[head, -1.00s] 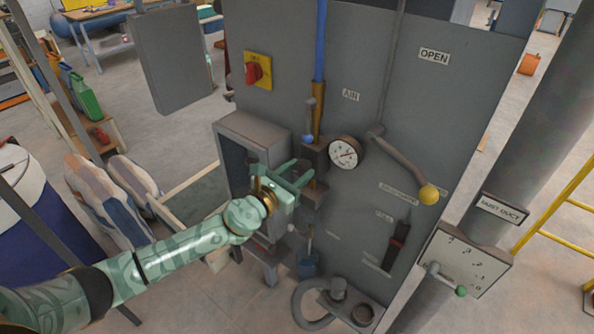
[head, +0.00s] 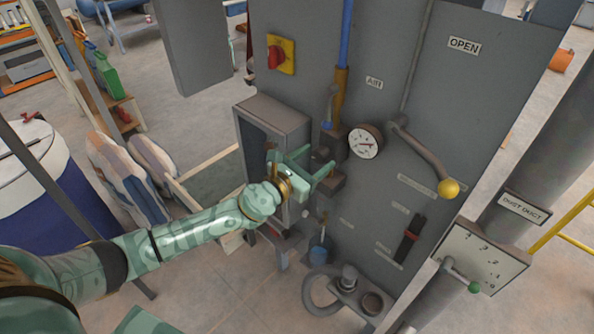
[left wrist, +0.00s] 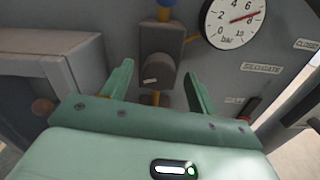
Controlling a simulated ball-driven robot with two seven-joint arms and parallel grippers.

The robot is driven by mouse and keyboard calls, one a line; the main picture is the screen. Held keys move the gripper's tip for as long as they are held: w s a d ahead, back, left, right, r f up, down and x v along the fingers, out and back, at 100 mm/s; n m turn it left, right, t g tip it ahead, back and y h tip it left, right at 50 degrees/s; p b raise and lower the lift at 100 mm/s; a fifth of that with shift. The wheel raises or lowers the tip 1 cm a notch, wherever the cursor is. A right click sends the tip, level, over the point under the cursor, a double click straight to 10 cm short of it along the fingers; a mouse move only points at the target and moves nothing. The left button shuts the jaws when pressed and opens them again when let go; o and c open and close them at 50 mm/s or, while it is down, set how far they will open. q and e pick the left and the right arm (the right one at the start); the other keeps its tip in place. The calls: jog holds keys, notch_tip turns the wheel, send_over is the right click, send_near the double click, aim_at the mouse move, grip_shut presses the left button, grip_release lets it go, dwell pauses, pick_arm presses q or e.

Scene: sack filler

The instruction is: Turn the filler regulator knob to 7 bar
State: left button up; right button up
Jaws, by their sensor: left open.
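The regulator knob (left wrist: 158,76) is a dark grey cylinder with a pale mark, below a grey regulator block (left wrist: 162,38) in the left wrist view. The block also shows in the head view (head: 334,141). My left gripper (head: 317,162) is open in front of the regulator. In the left wrist view its two fingers (left wrist: 158,78) stand left and right of the knob, with gaps on both sides. The round white gauge (left wrist: 233,20), marked in bar, has its red needle between 6 and 8, nearer 8. In the head view my gripper hides most of the knob. My right gripper is not in view.
A grey box (head: 272,120) stands left of the regulator. A lever with a yellow ball (head: 449,188) is to the right, and a red-and-yellow switch (head: 280,55) is above left. A blue hose (head: 345,35) runs down to the regulator.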

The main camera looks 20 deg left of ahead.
pick_arm(q)
jog(key=b+v, duration=0.2)
jog(key=v, duration=1.3)
jog(key=shift+s+a, duration=0.2)
jog(key=shift+s, duration=0.15)
